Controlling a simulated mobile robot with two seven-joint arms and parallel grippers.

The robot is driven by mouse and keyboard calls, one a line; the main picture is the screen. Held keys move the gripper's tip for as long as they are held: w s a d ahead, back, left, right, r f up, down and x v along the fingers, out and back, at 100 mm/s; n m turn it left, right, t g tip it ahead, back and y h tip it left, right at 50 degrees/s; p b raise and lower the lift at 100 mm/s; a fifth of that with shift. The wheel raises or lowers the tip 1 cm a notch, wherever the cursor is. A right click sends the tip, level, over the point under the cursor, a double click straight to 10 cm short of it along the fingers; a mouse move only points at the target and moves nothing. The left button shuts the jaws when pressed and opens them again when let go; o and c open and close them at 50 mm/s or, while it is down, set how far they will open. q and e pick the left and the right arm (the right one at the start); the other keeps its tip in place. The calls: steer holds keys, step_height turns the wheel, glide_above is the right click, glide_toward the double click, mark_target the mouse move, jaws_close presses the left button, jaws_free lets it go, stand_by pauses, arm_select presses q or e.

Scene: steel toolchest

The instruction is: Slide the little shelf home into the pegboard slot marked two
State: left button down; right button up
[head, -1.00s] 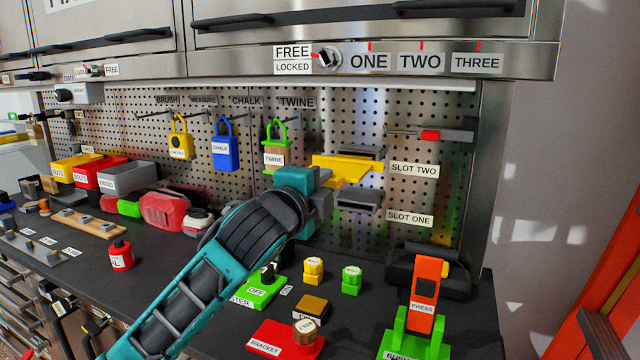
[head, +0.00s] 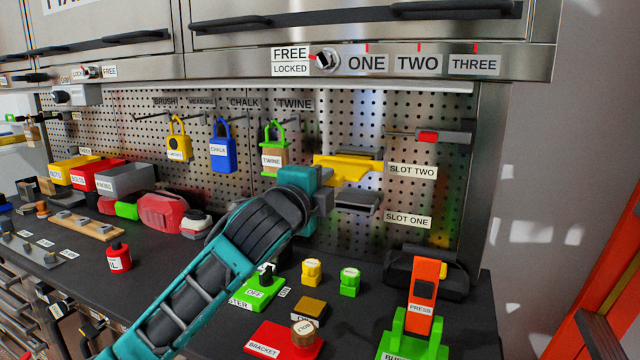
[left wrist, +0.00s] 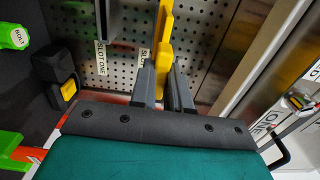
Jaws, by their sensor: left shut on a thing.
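The little shelf is a yellow piece (head: 346,165) at the pegboard, level with the SLOT TWO label (head: 412,171). It overlaps the grey slot two holder in the head view, so how deep it sits cannot be told. My left gripper (head: 325,193) is shut on the shelf from its near left side. In the left wrist view the yellow shelf (left wrist: 164,38) stands between the two grey fingers (left wrist: 162,86), its far part against the pegboard. The empty grey slot one holder (head: 358,201) is just below. My right gripper is not in view.
A grey and red piece (head: 432,136) sits on the pegboard above right. An orange PRESS lever (head: 423,292) on a green base, a red bracket block (head: 278,341) and small knobs stand on the bench below.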

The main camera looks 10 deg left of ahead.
arm_select(q)
steer(key=shift+w+d, duration=0.25)
steer(key=shift+w, duration=0.85)
steer(key=shift+w+d, duration=0.2)
steer(key=shift+w, duration=0.9)
steer(key=c, duration=1)
jaws_free()
steer(key=s, duration=0.4)
steer(key=s+a, duration=0.1)
steer(key=s, duration=0.3)
steer(key=s+a+b, duration=0.1)
steer(key=s, duration=0.3)
steer(key=shift+s+a, duration=0.25)
steer(key=shift+s, duration=0.1)
